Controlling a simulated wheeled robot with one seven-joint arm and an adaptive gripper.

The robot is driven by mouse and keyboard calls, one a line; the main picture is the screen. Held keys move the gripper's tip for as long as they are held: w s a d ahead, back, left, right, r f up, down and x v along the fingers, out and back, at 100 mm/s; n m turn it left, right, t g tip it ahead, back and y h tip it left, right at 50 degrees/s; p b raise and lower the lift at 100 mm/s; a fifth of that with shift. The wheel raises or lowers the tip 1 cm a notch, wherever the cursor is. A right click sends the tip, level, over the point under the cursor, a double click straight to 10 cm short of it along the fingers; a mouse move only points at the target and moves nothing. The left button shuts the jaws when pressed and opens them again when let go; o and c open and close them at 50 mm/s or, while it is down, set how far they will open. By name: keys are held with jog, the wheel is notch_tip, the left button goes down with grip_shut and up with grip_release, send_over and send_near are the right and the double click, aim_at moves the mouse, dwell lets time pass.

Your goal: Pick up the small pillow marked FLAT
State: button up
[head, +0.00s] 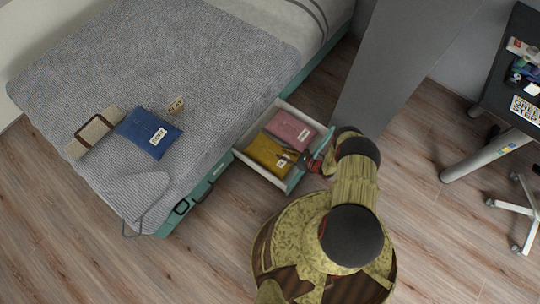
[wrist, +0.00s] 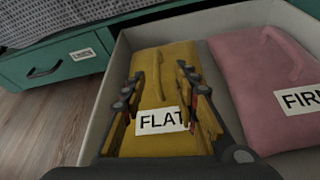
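The yellow pillow (wrist: 160,60) with a white FLAT label (wrist: 160,121) lies in the open drawer (wrist: 112,75). A raised yellow strap runs along its top. The pillow also shows in the head view (head: 265,148), left of the pink pillow. In the wrist view my gripper (wrist: 160,95) is open, with one finger on each side of the strap and label, over the pillow. Whether the fingers touch the cloth I cannot tell. In the head view my gripper (head: 312,163) is at the drawer's right side, partly hidden by my arm.
The pink pillow (wrist: 265,80), marked FIR with the rest cut off, lies close on the right in the same drawer. The bed (head: 200,60) holds a blue pillow (head: 140,138). A grey pillar (head: 395,70) and a desk (head: 510,90) stand right. Floor between is clear.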

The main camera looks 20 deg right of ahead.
aim_at(275, 153)
jog(key=b+x, duration=0.1)
jog(key=x, duration=0.1)
jog(key=b+x, duration=0.1)
jog(key=x, duration=0.2)
jog(key=shift+s+a+f, duration=0.15)
jog(key=shift+a+f, duration=0.1)
jog(key=shift+f, duration=0.05)
jog(key=shift+w+a+f, duration=0.15)
jog(key=shift+w+a, duration=0.15)
jog(key=shift+w, duration=0.1)
jog(key=shift+c, duration=1)
grip_shut()
